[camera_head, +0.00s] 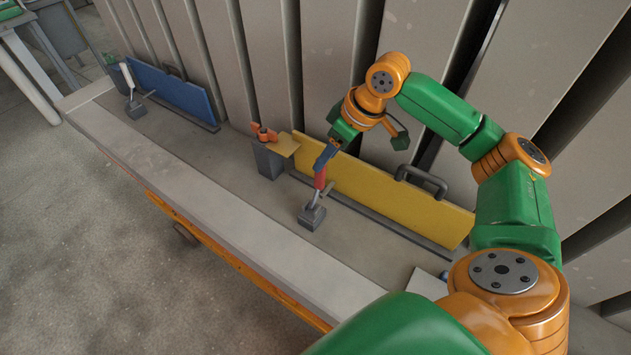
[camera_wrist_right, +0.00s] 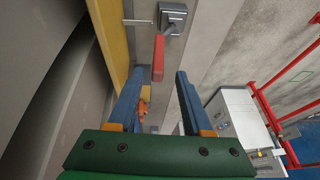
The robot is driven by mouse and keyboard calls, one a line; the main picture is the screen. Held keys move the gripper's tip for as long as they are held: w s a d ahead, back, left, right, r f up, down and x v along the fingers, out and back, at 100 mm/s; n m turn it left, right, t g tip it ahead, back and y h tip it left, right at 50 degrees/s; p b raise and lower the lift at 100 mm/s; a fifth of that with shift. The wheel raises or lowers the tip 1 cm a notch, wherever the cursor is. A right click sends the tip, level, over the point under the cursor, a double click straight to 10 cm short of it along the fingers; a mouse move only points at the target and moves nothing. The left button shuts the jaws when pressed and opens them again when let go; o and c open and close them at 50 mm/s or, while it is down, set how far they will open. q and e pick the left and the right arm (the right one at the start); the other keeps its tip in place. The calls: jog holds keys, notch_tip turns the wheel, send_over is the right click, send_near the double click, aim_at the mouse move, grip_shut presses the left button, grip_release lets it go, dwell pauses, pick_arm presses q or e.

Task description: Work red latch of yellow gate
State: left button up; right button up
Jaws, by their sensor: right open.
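The yellow gate (camera_head: 385,195) stands along the back of the bench, with a dark handle (camera_head: 421,182) on top. The red latch (camera_head: 320,176) rises from a grey base (camera_head: 312,217) in front of the gate. My right gripper (camera_head: 327,156) is at the latch's upper end. In the right wrist view, the red latch (camera_wrist_right: 158,58) lies just beyond and between the open blue fingers of my right gripper (camera_wrist_right: 161,74), with no clear contact. The yellow gate (camera_wrist_right: 112,42) is beside the left finger. My left gripper is not in view.
A grey block (camera_head: 268,160) with an orange clamp-like part (camera_head: 264,134) stands left of the latch. A blue gate (camera_head: 175,91) with a white-handled latch (camera_head: 127,76) is farther left. Ribbed grey panels rise behind. The bench's front strip (camera_head: 200,200) is clear.

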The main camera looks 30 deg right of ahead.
aim_at(315, 175)
jog(key=x, duration=0.8)
jog(key=shift+d+f+p, duration=0.2)
jog(key=shift+f+p, duration=0.05)
jog(key=shift+p, duration=0.05)
grip_shut()
dwell(0.9)
